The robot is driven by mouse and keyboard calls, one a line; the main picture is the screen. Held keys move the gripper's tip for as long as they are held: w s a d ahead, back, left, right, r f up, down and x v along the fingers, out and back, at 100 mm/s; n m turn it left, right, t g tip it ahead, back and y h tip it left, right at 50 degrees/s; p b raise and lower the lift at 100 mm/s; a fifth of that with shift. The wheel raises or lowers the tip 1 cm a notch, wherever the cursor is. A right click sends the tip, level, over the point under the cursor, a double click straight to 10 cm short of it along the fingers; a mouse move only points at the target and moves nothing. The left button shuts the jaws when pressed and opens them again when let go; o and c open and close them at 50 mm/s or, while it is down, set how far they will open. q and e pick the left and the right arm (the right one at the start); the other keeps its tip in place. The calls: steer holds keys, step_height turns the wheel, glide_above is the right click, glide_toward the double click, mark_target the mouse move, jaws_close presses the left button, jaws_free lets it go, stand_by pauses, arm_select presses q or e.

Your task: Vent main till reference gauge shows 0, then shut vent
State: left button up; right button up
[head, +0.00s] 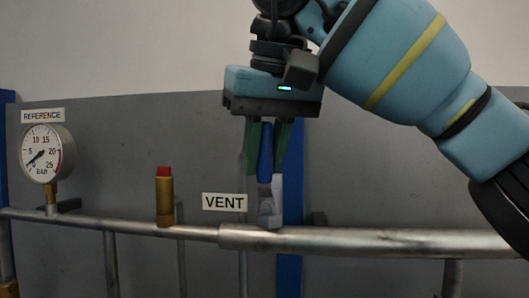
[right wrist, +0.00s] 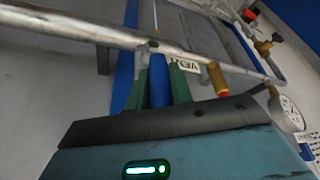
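The reference gauge (head: 41,154) hangs at the left in the head view, under a REFERENCE label; its dark needle points to the lower left, at or very near 0. It also shows at the right edge of the right wrist view (right wrist: 288,112). The vent valve's blue handle (head: 265,156) stands upright above the grey valve body on the pipe, beside the VENT label (head: 224,202). My right gripper (head: 267,148) points down with its green fingers on both sides of this handle. In the right wrist view the fingers press against the handle (right wrist: 159,84). My left gripper is out of view.
A brass fitting with a red top (head: 165,195) stands on the pipe between gauge and vent. The horizontal metal pipe (head: 370,241) runs across the front. A grey panel with blue posts (head: 291,200) is behind.

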steer(key=o, duration=0.4)
steer(key=shift+a, duration=0.1)
steer(key=shift+v, duration=3.9)
